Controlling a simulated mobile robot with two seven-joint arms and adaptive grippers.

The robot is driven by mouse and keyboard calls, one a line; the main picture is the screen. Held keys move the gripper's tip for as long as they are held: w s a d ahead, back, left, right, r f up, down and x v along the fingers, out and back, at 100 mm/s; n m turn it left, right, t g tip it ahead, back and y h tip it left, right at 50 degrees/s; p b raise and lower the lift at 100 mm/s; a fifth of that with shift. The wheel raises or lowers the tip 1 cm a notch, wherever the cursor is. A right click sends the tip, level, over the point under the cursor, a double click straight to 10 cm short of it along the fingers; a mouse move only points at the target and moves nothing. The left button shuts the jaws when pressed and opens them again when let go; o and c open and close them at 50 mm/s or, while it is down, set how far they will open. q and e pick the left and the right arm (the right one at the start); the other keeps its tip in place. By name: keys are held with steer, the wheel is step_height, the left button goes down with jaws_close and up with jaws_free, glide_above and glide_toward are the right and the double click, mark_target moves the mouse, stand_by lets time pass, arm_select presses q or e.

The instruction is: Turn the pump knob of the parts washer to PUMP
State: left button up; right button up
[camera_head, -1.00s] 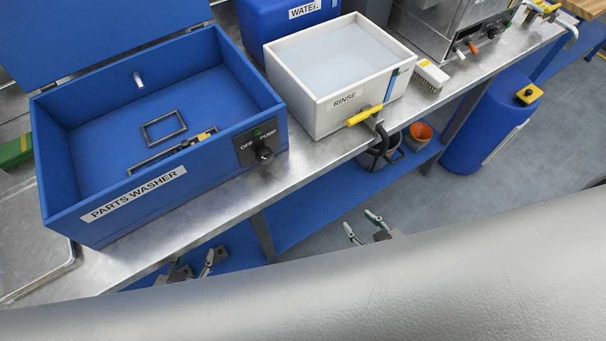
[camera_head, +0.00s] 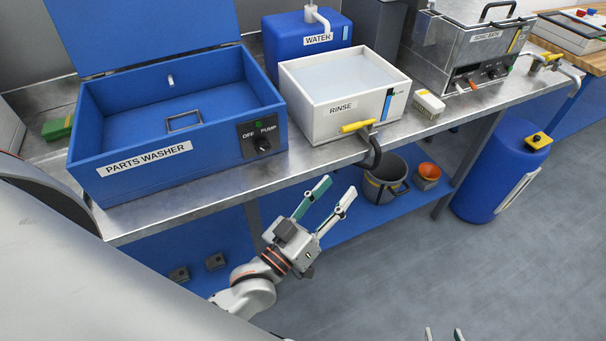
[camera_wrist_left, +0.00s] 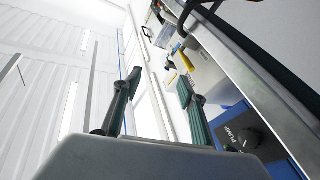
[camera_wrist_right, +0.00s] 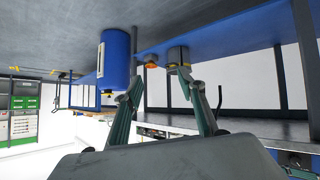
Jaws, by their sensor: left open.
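The blue parts washer (camera_head: 110,185) stands on the bench at the left with its lid up. Its dark panel carries OFF and PUMP labels, a green light and the black pump knob (camera_head: 263,145). The knob's pointer is too small to read. The left wrist view shows the knob (camera_wrist_left: 248,138) beside the PUMP label, to the right of the fingers. My left gripper (camera_head: 338,187) is open and empty, in front of the bench, right of and below the knob, not touching it. My right gripper (camera_head: 443,334) shows only fingertips at the bottom edge; its fingers (camera_wrist_right: 162,85) are apart and empty.
A bucket (camera_head: 385,180) and orange pot (camera_head: 427,175) stand on the lower shelf. A blue drum (camera_head: 495,180) stands right. The floor in front is open.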

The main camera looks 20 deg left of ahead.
mark_target(265, 150)
arm_select(q)
step_height(265, 150, up, 11)
steer(key=n+t+y+b, duration=0.2)
steer(key=n+t, duration=0.3)
steer(key=s+a+r+n+g+y+b, duration=0.2)
steer(key=a+r+n+y+b, duration=0.15)
steer(key=n+y, duration=0.85)
steer(key=s+a+r+n+g+y+b, duration=0.1)
steer(key=s+a+r+n+y+b, duration=0.25)
steer(key=n+y, duration=0.8)
steer(key=w+a+f+n+g+h+b, duration=0.25)
steer(key=f+n+g, duration=0.25)
steer(key=f+n, duration=0.25)
steer(key=w+a+f+n+g+h+b, duration=0.25)
steer(key=f+n+g, duration=0.25)
steer(key=f+n, duration=0.3)
steer(key=shift+m+h, duration=0.3)
steer(key=shift+h, duration=0.15)
steer(key=x, duration=0.4)
steer(key=f+x, duration=0.1)
steer(key=x, duration=0.1)
steer(key=shift+s+a+f, duration=0.1)
steer(key=shift+s+a, duration=0.2)
steer(key=shift+w+a, duration=0.25)
arm_select(e)
step_height(265, 150, down, 10)
steer(key=a, duration=0.1)
steer(key=shift+a+f+n, duration=0.15)
steer(key=shift+a+n, duration=0.1)
steer(key=shift+n, duration=0.05)
